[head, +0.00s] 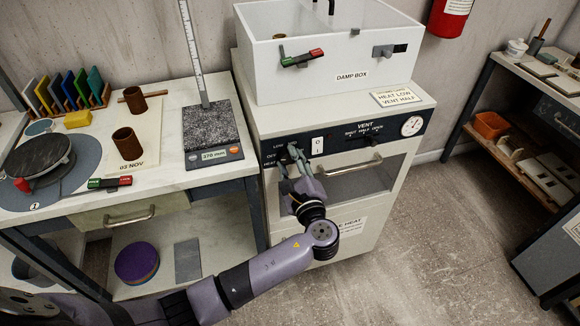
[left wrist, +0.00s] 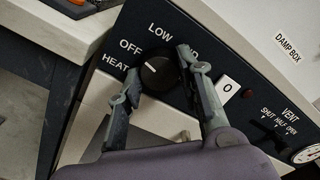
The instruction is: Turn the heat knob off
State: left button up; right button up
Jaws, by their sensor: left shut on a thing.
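The heat knob (left wrist: 158,72) is a round black knob on the dark control panel, seen between my left fingers in the left wrist view. Its white mark points up and left, roughly toward the word OFF (left wrist: 130,47). LOW and HEAT are printed on either side of that word. My left gripper (left wrist: 157,75) is shut on the knob, with one finger on each side. My right gripper is not in view.
A white switch (head: 317,145) is just right of the knob. Further right are the vent slider (head: 350,140) and a round gauge (head: 412,125). The white damp box (head: 330,60) is above.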

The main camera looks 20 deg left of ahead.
pick_arm(q)
jog(key=shift+n+b, duration=0.75)
jog(key=shift+n, duration=0.45)
jog(key=o, duration=1.2)
jog(key=shift+c, duration=0.2)
jog(key=v, duration=1.2)
